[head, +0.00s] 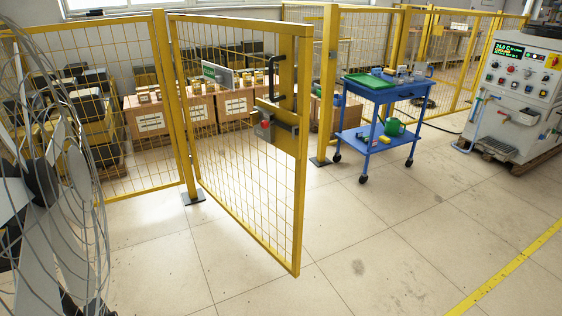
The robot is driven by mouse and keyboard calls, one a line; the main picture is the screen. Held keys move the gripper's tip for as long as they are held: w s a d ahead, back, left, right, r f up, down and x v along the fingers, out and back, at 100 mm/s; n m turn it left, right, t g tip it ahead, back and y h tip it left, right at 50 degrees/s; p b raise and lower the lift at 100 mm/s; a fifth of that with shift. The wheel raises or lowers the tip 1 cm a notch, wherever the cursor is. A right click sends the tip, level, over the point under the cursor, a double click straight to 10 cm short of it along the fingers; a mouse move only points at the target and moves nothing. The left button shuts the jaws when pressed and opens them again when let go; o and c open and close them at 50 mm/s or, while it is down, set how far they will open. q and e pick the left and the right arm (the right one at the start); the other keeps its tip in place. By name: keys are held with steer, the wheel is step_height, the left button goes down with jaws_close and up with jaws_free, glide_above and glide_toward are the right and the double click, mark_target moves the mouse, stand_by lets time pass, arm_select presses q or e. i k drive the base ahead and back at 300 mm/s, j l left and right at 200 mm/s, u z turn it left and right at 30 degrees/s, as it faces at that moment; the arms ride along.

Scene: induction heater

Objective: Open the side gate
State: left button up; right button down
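The side gate (240,190) is a yellow framed mesh panel in the middle of the head view. It stands swung open, hinged at the yellow post (178,110) on its left. Its free edge (301,170) points toward me, apart from the latch-side post (326,90) behind it. A black handle (278,78) and a grey latch box with a red part (272,125) sit near the free edge. Neither of my grippers shows in this view.
A large wire-cage fan (60,170) fills the left edge. A blue cart (382,110) with a green can stands right of the gate. A grey control cabinet (513,95) is at the far right. Boxes (150,117) stand behind the fence. The floor in front is clear.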

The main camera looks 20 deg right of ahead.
mark_target(296, 146)
steer(key=i+l+u, duration=0.15)
steer(key=l+u, duration=0.15)
steer(key=u, duration=0.15)
steer(key=i+l+u, duration=0.1)
steer(key=l+u, duration=0.2)
steer(key=u, duration=0.15)
steer(key=l+u, duration=0.35)
steer(key=l, duration=0.55)
steer(key=l+u, duration=0.15)
steer(key=l, duration=2.2)
steer(key=i, duration=0.05)
